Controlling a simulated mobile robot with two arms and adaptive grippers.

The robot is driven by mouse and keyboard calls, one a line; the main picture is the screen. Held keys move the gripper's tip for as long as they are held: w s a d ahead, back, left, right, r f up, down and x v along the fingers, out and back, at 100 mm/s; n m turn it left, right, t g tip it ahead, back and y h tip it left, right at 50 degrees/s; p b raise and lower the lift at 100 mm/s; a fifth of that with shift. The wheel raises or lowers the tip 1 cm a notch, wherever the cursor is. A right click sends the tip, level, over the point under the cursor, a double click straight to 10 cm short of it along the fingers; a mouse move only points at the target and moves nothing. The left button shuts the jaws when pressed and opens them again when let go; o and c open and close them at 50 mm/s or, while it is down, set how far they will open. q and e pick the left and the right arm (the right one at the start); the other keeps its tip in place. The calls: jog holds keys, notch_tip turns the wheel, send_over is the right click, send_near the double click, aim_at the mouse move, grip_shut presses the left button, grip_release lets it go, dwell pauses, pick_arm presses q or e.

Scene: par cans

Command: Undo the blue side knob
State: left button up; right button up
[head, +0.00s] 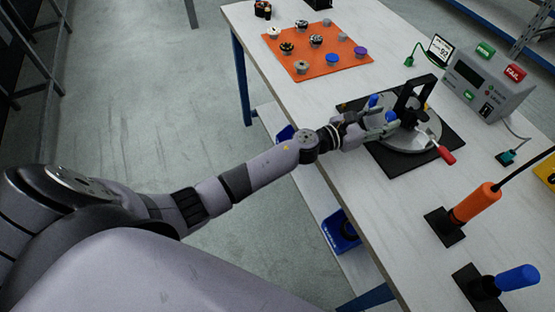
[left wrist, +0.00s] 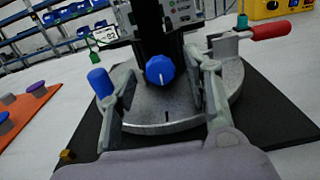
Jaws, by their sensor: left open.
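My left gripper (left wrist: 166,76) is open, with one finger on each side of the knob and a visible gap on both sides in the left wrist view. In the head view my left gripper (head: 383,121) reaches over the round grey plate (head: 412,142). Whether its tips reach as deep as the knob is unclear. My right gripper is not in view.
A blue cylinder (left wrist: 100,82) stands close beside the left finger. A red-handled lever (head: 446,155) is on the plate's right. A grey control box (head: 490,82) stands behind. An orange mat (head: 316,58) holds several knobs. An orange-handled tool (head: 475,202) stands nearer.

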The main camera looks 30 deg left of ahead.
pick_arm(q)
jog(key=b+v, duration=0.2)
jog(key=v, duration=1.4)
jog(key=shift+f, duration=0.15)
jog(key=n, duration=0.1)
jog(key=a+r+n+t+y, duration=0.1)
jog(key=n, duration=0.2)
jog(key=shift+s+a+r+y, duration=0.1)
jog(key=shift+a+r+y, duration=0.2)
jog(key=s+a+f+n+g+y, duration=0.1)
jog(key=a+f+n+y, duration=0.2)
jog(key=f+n, duration=0.3)
jog(key=s+a+f+n+g+y, duration=0.1)
jog(key=s+a+f+n+y, duration=0.1)
jog(key=f+n, duration=0.4)
jog(key=s+a+f+n+g+y+p, duration=0.1)
jog(key=a+f+n+y, duration=0.3)
jog(key=n, duration=0.7)
jog(key=shift+s+a+f+n+g+y, duration=0.35)
jog(key=shift+s+f+y, duration=0.2)
jog(key=shift+f, duration=0.4)
